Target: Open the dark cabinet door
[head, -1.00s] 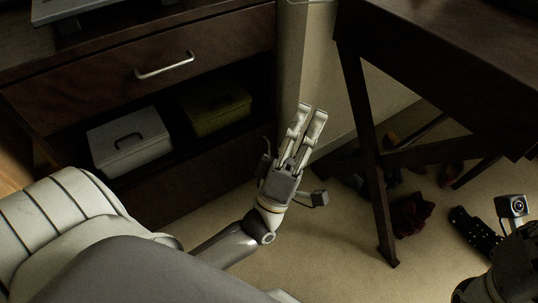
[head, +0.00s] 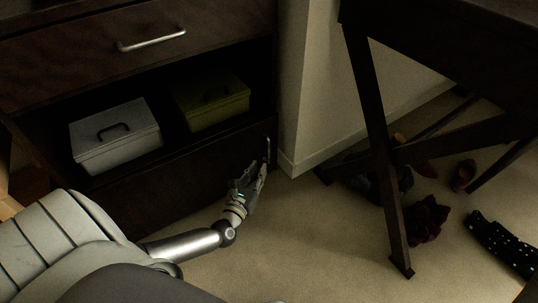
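The dark cabinet (head: 60,75) stands at the upper left in the head view, with a drawer on top and an open shelf below it. The dark lower door (head: 180,180) lies under the shelf and looks closed. A small, light upright handle (head: 268,147) shows near its right edge. My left gripper (head: 262,170) is low in front of the door's right side, its fingers pointing up just below the handle. The fingers are seen edge-on and are dim, so I cannot tell their opening or any contact. My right gripper is out of view.
The drawer has a silver handle (head: 152,40). A white box (head: 115,140) and an olive box (head: 212,103) sit on the shelf. A dark table's leg (head: 385,165) stands at the right, near dark red clothing (head: 428,220) and a dotted item (head: 500,243). Carpet between is clear.

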